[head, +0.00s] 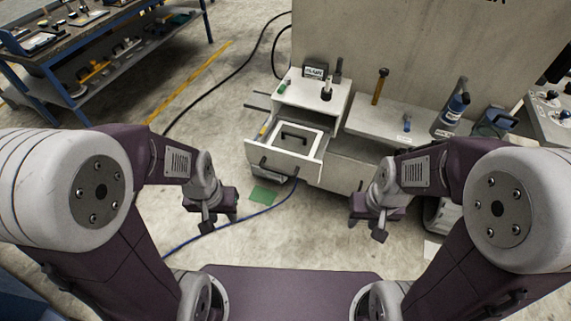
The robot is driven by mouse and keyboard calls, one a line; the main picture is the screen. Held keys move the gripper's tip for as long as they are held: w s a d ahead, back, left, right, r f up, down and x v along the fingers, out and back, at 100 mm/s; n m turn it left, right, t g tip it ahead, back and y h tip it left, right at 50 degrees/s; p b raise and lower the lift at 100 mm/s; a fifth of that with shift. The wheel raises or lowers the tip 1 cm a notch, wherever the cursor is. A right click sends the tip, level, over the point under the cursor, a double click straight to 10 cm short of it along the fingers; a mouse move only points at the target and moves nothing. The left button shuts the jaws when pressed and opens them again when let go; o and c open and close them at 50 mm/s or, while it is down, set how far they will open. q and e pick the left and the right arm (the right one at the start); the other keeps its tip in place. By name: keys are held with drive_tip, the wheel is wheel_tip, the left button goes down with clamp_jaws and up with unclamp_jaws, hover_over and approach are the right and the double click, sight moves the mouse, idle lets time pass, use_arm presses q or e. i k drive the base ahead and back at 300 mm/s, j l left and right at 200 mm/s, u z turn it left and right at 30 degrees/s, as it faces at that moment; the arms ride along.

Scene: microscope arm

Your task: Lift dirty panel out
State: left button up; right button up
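A pale framed panel (312,134) with a dark handle (295,134) lies in the open drawer (278,161) of a white cabinet (318,95). Whether the panel is dirty cannot be made out at this size. My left gripper (220,222) hangs in front of the drawer and to its left, with its fingertips apart and nothing between them. My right gripper (366,227) hangs in front of the drawer and to its right, also with fingertips apart and empty. Neither gripper touches the panel or drawer.
A low bench (390,122) right of the cabinet holds a yellow-handled tool (380,87) and a bottle (452,112). A blue-framed workbench (118,50) stands at the far left. A green sheet (263,196) and a blue cable (240,219) lie on the floor.

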sight(294, 139)
drive_tip(key=i+j+z, duration=0.35)
drive_tip(key=j, duration=0.35)
drive_tip(key=i+j+z, duration=0.15)
drive_tip(key=i+j, duration=0.15)
drive_tip(key=i+j+z, duration=0.2)
drive_tip(key=j, duration=0.25)
drive_tip(key=i+j+z, duration=0.15)
drive_tip(key=j, duration=0.3)
drive_tip(key=i+j+z, duration=0.15)
drive_tip(key=j, duration=0.25)
drive_tip(key=j+z, duration=0.2)
drive_tip(key=j, duration=0.25)
drive_tip(key=i+j+z, duration=0.15)
drive_tip(key=j, duration=0.35)
